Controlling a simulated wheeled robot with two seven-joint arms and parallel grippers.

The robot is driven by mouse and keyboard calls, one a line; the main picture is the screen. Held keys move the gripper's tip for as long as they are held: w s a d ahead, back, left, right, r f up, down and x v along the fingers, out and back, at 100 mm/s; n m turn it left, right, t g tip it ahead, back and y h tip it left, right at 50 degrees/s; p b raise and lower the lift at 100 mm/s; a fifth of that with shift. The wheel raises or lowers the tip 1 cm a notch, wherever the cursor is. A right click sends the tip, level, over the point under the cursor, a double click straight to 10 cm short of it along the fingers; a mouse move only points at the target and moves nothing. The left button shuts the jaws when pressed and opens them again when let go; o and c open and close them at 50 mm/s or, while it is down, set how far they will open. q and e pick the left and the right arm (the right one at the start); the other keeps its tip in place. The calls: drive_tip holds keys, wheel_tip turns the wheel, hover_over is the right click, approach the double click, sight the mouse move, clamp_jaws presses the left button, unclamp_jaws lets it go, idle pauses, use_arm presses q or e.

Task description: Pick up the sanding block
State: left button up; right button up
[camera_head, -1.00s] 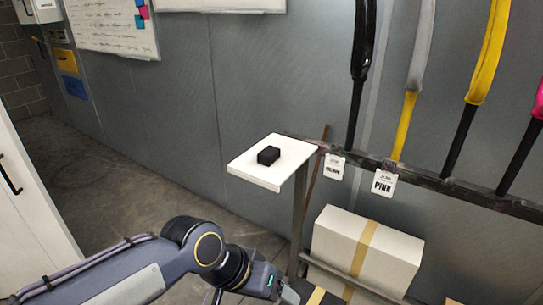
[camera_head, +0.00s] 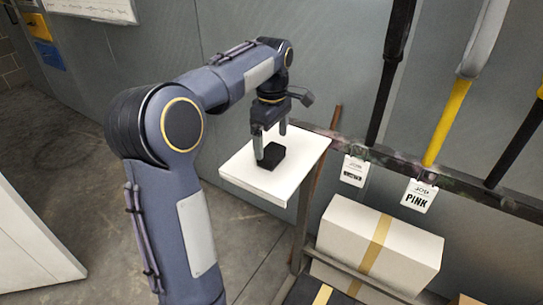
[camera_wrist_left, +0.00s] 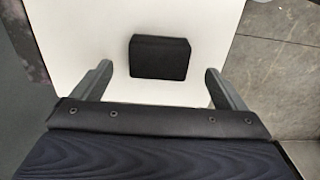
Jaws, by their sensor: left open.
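The sanding block (camera_head: 271,156) is a small black block lying on a white shelf (camera_head: 300,160) in the head view. My left gripper (camera_head: 271,146) is open and points down over the block, with one fingertip in front of part of it. In the left wrist view the block (camera_wrist_left: 160,57) lies on the white surface, ahead of and between the two spread fingers of the left gripper (camera_wrist_left: 158,78). No contact shows. My right gripper is not in view.
A rail (camera_head: 400,170) with hanging tools and paper tags runs along the wall right of the shelf. A taped cardboard box (camera_head: 380,240) stands below it. Open floor (camera_head: 70,130) lies to the left.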

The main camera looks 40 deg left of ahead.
sight(272, 150)
use_arm(q)
wheel_tip(272, 150, down, 5)
drive_tip(key=shift+r, duration=0.1)
drive_tip(key=c, duration=1.1)
drive_tip(key=shift+r, duration=0.1)
